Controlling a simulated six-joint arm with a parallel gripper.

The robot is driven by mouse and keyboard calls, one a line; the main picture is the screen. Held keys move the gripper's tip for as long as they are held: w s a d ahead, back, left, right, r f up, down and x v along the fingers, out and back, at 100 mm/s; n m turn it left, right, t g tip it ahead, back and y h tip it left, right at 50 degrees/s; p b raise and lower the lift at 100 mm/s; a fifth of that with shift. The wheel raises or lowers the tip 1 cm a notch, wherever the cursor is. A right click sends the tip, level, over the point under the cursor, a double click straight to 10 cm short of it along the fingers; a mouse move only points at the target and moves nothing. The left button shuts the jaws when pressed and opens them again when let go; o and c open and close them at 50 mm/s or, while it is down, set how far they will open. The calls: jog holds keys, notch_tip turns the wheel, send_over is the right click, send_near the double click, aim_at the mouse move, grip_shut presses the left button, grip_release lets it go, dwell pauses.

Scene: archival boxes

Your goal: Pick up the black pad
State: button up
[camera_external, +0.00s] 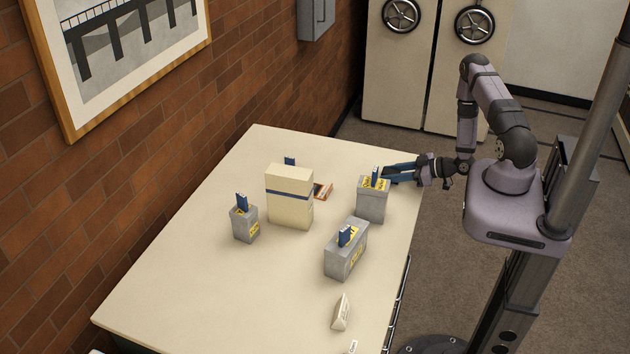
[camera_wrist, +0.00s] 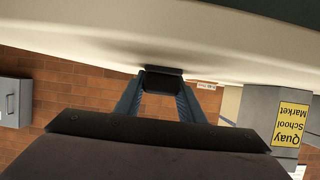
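My gripper (camera_external: 392,173) reaches in low over the table's right edge, beside and partly behind a grey box with a yellow label. In the wrist view, a black block, which looks like the black pad (camera_wrist: 162,82), fills the gap between my two blue fingertips (camera_wrist: 160,88). Both fingers appear to touch its sides. It is at or very close to the tabletop, with a dark patch along its edge. I cannot tell whether it is clear of the table. In the external view, the pad cannot be made out behind the grey box and fingers.
The nearest grey box (camera_external: 371,204) also shows in the wrist view (camera_wrist: 266,108). Another grey box (camera_external: 344,258), a small grey box (camera_external: 245,226), a cream box (camera_external: 289,207), an orange-brown item (camera_external: 322,191) and a white wedge (camera_external: 341,312) stand on the table (camera_external: 210,290). Its front left is clear.

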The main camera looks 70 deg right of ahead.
aim_at(391, 172)
jog(key=shift+r, duration=0.15)
jog(key=shift+c, duration=0.2)
jog(key=shift+r+b, duration=0.85)
jog(key=shift+r, duration=3.95)
